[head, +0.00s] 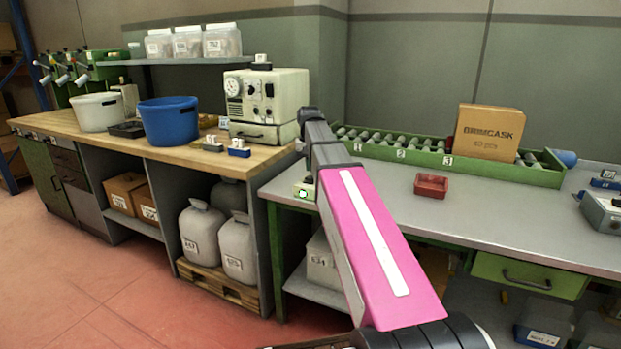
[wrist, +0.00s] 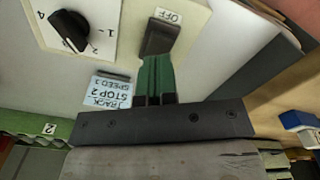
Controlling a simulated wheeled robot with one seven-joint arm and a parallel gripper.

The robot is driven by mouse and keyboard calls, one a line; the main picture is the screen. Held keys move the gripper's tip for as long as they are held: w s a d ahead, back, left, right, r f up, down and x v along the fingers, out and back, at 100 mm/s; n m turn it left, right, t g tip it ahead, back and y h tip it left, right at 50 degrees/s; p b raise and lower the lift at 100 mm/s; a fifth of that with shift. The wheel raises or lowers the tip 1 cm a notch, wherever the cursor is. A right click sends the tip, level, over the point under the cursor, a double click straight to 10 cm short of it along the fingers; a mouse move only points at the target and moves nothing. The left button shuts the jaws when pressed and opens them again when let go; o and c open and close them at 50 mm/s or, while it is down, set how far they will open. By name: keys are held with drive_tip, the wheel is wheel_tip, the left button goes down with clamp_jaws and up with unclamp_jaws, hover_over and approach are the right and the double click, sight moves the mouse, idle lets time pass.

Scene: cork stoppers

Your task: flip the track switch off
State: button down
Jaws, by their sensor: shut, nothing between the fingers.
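The control box (head: 303,189) is pale and sits at the left end of the grey bench, partly hidden by my arm. In the wrist view its pale panel (wrist: 60,80) carries an inverted "TRACK STOP 2 SPEED 2" label (wrist: 109,92) and an "OFF" label (wrist: 167,15). A dark block, apparently the switch (wrist: 160,37), lies just below "OFF". My gripper (wrist: 156,60) is shut and empty, its green fingers reaching to that block. I cannot tell whether they touch it or which way the switch is set.
A black rotary knob (wrist: 70,31) is beside the switch. The green roller track (head: 400,154) runs along the bench back, with a cardboard box (head: 489,132) on it. A red tray (head: 431,186) sits in front. Bare bench lies right of the tray.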

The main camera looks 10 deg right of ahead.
sight(309, 177)
drive_tip(key=shift+f, duration=1.5)
idle(0.9)
drive_tip(key=shift+r, duration=3.5)
